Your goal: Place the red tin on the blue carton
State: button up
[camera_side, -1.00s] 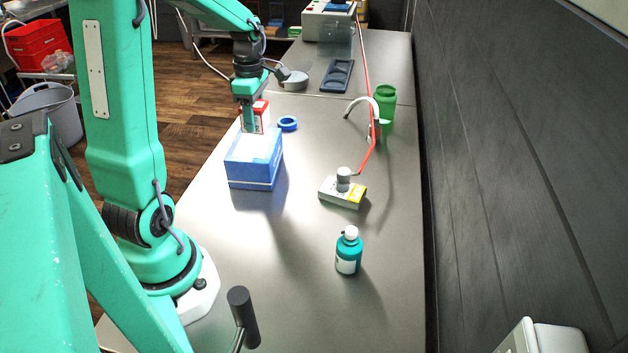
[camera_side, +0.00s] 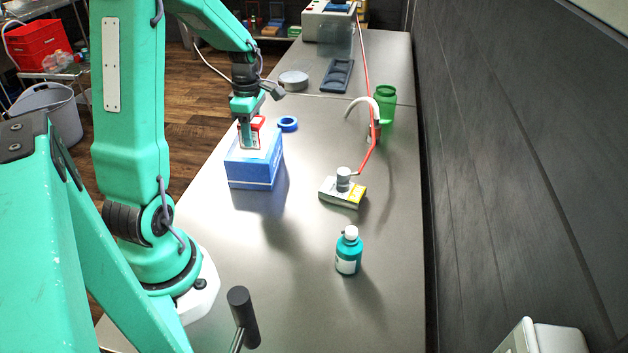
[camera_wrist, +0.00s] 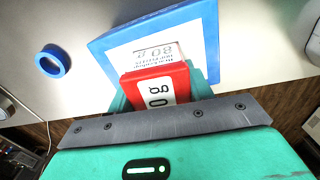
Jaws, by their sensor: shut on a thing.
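The red tin (camera_side: 257,123) with a white label is between the jaws of my gripper (camera_side: 249,140), which is shut on it. In the wrist view the red tin (camera_wrist: 158,85) is in front of the jaws, over the top of the blue carton. The blue carton (camera_side: 252,174) stands on the metal table, its top pale with a blue edge; its blue rim also shows in the wrist view (camera_wrist: 207,28). The tin is at or just above the carton's top; whether it touches I cannot tell. The fingers hide part of the tin.
A blue ring (camera_side: 288,123) lies just behind the carton. To the right are a yellow-and-white box (camera_side: 343,192) with a grey piece on top, a teal bottle (camera_side: 348,252) and a green container (camera_side: 386,108). The table's front middle is clear.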

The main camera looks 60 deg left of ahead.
jog(key=shift+f, duration=0.15)
jog(key=o, duration=1)
jog(key=shift+o, duration=0.2)
notch_tip(320, 180, up, 12)
jog(key=shift+r, duration=0.2)
dwell(0.4)
